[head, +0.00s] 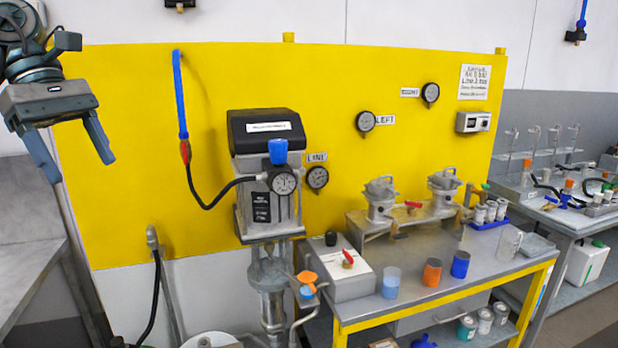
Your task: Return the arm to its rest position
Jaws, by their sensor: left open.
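My left gripper (72,152) hangs at the upper left of the head view, in front of the left edge of the yellow panel (130,200). Its two blue-grey fingers point down and stand wide apart, with nothing between them. It touches nothing that I can see. The left arm (22,65) comes in from the top left corner, and most of it is out of the frame. My right gripper is not in the view.
A yellow-edged bench (440,285) holds cups and metal pots. A grey counter (25,265) lies below the gripper.

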